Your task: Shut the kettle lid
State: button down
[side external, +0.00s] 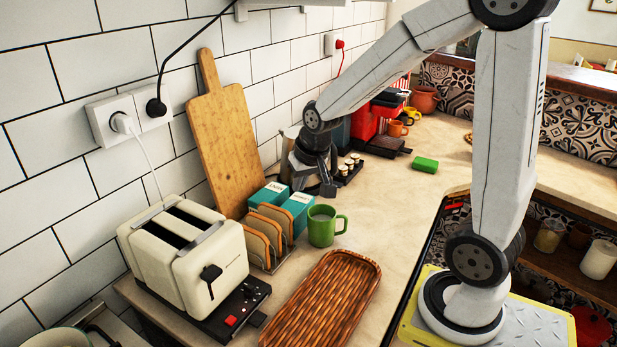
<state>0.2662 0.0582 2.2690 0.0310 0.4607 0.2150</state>
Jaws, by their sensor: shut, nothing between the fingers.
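My gripper (327,188) is shut and empty, pointing down over the counter near the tiled wall. A grey-beige upright shape (287,150), which looks like the kettle, stands just behind and left of my gripper. My wrist and gripper hide most of it. I cannot tell its lid from this view, nor whether my gripper touches it.
A cutting board (222,135) leans on the wall. Teal boxes (297,208), a bread rack (268,235), a green mug (322,226) and a toaster (185,262) stand nearer. A small tray (349,170) is right of my gripper. The counter's middle (385,205) is clear.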

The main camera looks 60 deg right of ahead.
jog(key=d+r+m+h, duration=0.1)
jog(key=d+r+m, duration=0.35)
jog(key=d, duration=0.45)
jog(key=d+r+m+t+h, duration=0.1)
jog(key=d+r+m, duration=0.2)
jog(key=d+r, duration=0.45)
jog(key=d+r+m+h, duration=0.1)
jog(key=d+r+m, duration=0.25)
jog(key=d, duration=0.65)
jog(key=w+d+f, duration=0.3)
jog(key=w+f, duration=0.6)
jog(key=shift+f, duration=0.15)
